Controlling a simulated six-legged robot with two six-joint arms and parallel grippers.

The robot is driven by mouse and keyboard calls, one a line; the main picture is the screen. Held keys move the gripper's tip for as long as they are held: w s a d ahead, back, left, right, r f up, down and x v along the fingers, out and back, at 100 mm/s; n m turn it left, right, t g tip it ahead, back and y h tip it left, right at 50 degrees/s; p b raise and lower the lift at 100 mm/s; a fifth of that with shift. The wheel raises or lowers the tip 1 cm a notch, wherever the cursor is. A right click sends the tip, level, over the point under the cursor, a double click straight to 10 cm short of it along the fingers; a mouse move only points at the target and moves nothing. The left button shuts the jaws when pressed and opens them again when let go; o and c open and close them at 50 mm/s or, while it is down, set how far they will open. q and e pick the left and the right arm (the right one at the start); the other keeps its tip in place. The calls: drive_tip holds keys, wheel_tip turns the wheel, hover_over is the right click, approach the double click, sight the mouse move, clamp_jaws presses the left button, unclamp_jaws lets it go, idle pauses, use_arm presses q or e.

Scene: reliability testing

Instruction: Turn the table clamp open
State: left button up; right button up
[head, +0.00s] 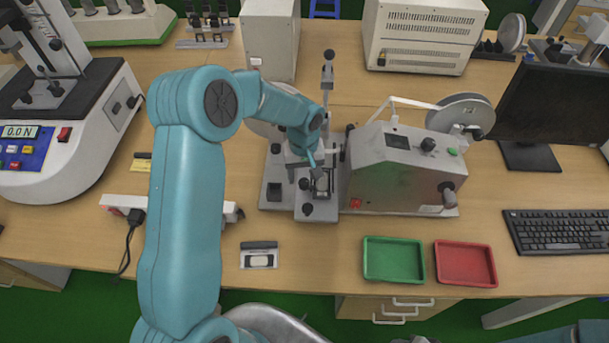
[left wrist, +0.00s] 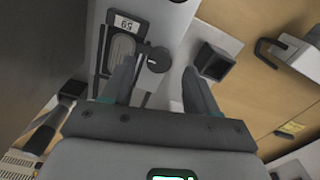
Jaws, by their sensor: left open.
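A grey fixture with black knobs (head: 316,213) stands mid-table; it appears to be the table clamp. My left gripper (head: 314,172) is over its front part, pointing down, with the arm and hand covering much of the fixture. In the left wrist view, my left gripper (left wrist: 160,80) is open with its two dark fingers apart. A black round knob (left wrist: 155,59) shows between the fingertips, closer to the left finger. Whether a finger touches it, I cannot tell. An oval grey piece (left wrist: 121,51) lies beside the knob, partly behind the left finger. My right gripper is not in view.
A grey machine with a reel (head: 400,165) stands close to the fixture's right. A green tray (head: 393,280) and a red tray (head: 465,284) lie at the front right, left of a keyboard (head: 560,232). A square black-topped block (left wrist: 214,61) stands right of the fingers.

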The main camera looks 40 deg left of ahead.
sight(307, 185)
use_arm(q)
drive_tip(key=shift+f, duration=1.25)
